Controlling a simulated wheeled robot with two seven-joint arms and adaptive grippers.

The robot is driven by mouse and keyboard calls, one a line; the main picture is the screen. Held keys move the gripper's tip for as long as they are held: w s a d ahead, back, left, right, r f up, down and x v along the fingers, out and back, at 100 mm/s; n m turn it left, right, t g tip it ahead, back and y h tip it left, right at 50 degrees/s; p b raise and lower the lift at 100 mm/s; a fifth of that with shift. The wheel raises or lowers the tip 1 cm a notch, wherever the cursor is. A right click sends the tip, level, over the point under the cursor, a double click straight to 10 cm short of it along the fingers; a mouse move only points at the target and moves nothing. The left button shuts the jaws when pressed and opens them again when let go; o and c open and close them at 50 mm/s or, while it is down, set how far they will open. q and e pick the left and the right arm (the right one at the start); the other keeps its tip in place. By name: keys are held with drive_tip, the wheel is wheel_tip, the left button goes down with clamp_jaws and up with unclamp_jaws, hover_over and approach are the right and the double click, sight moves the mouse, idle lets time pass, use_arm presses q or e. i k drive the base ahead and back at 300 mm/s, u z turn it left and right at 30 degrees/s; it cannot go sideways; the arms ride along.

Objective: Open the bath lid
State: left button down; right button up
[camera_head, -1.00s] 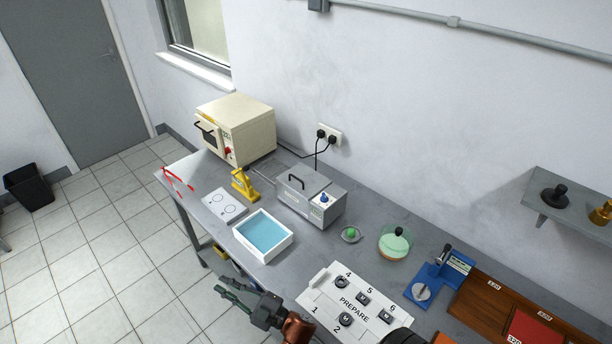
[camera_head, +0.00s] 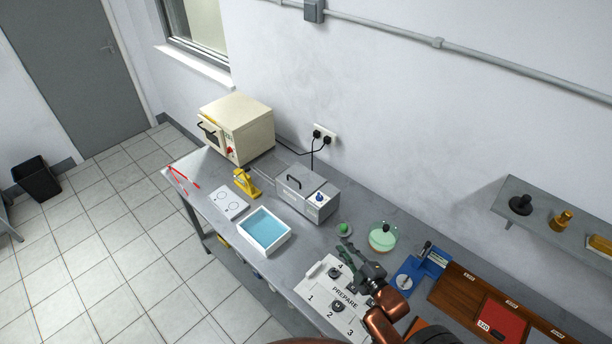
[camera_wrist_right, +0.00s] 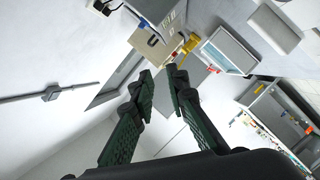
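The bath is a grey metal box (camera_head: 318,207) on the bench, with a blue knob on its front. Its lid (camera_head: 303,181), with a dark arched handle (camera_head: 293,181), lies flat and closed on top. My right gripper (camera_head: 343,251) has dark green fingers and is above the bench, in front of the bath and to its right, apart from it. In the right wrist view the fingers (camera_wrist_right: 162,78) stand apart with nothing between them. My left gripper is not in view.
A white tray with blue inside (camera_head: 287,243) stands in front of the bath. A cream oven (camera_head: 240,128) and a yellow stand (camera_head: 246,183) are to its left. A green-lidded dish (camera_head: 383,238) and a numbered PREPARE board (camera_head: 318,285) are near my right gripper.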

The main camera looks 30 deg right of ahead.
sight(303, 182)
drive_tip(key=i, duration=1)
drive_tip(key=z, duration=0.05)
